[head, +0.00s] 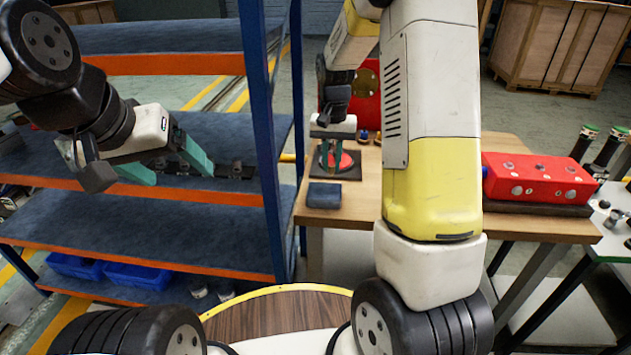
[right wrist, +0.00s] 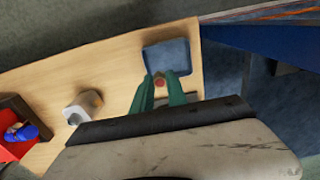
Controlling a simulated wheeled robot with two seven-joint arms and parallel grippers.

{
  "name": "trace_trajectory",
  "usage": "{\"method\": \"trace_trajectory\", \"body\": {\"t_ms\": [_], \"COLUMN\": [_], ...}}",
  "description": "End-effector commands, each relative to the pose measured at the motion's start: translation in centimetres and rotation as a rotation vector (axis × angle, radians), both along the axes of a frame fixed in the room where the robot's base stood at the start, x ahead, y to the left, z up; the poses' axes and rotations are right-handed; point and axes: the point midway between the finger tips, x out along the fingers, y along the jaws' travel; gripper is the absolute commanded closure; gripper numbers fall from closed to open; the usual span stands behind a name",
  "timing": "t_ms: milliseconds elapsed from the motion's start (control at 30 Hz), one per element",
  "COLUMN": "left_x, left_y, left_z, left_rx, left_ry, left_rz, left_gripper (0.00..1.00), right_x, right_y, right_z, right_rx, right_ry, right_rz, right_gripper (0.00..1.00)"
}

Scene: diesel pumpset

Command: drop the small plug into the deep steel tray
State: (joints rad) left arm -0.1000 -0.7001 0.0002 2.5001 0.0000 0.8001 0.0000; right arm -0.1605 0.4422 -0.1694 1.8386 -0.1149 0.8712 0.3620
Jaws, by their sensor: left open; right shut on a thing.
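My right gripper (head: 335,155) is shut on the small plug, above the wooden bench. In the right wrist view the plug's reddish-brown round end (right wrist: 160,82) shows between the green fingertips (right wrist: 161,88). A square blue-grey, tray-like thing (right wrist: 167,58) lies just beyond the tips there; it also shows in the head view (head: 324,195), on the bench nearer to me than the gripper. I take it for the deep steel tray, but its depth cannot be told. The plug's height above it is unclear. My left gripper (head: 165,170) is open and empty at the shelf rack.
A dark square plate with a red disc (head: 340,160) lies under my right gripper. A blue and orange shelf rack (head: 262,110) stands left of the bench (head: 306,212). A red block (head: 540,182) sits at the bench's right. A pale part (right wrist: 82,107) stands left in the right wrist view.

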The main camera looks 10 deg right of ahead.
Motion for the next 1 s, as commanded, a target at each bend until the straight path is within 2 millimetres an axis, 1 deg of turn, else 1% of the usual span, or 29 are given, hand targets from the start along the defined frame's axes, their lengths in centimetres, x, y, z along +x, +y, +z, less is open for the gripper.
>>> {"method": "trace_trajectory", "body": {"t_ms": [33, 200, 500, 533, 633, 900, 1000], "left_x": [0.0, 0.0, 0.0, 0.0, 0.0, 0.0, 0.0], "left_y": [0.0, 0.0, 0.0, 0.0, 0.0, 0.0, 0.0], "left_z": [0.0, 0.0, 0.0, 0.0, 0.0, 0.0, 0.0], "left_rx": [0.0, 0.0, 0.0, 0.0, 0.0, 0.0, 0.0], "left_ry": [0.0, 0.0, 0.0, 0.0, 0.0, 0.0, 0.0], "left_rz": [0.0, 0.0, 0.0, 0.0, 0.0, 0.0, 0.0], "left_gripper": [0.2, 0.2, 0.2, 0.2, 0.2, 0.2, 0.2], "right_x": [0.0, 0.0, 0.0, 0.0, 0.0, 0.0, 0.1], "right_y": [0.0, 0.0, 0.0, 0.0, 0.0, 0.0, 0.0], "right_z": [-0.5, -1.4, -1.6, -1.6, -1.5, -1.5, -1.1], "right_rx": [0.0, 0.0, 0.0, 0.0, 0.0, 0.0, 0.0], "right_ry": [0.002, 0.0, 0.0, 0.0, -0.001, 0.0, -0.003], "right_rz": [0.0, 0.0, 0.0, 0.0, 0.0, 0.001, 0.001], "right_gripper": [1.0, 1.0, 1.0, 0.76, 0.56, 0.56, 0.56]}}
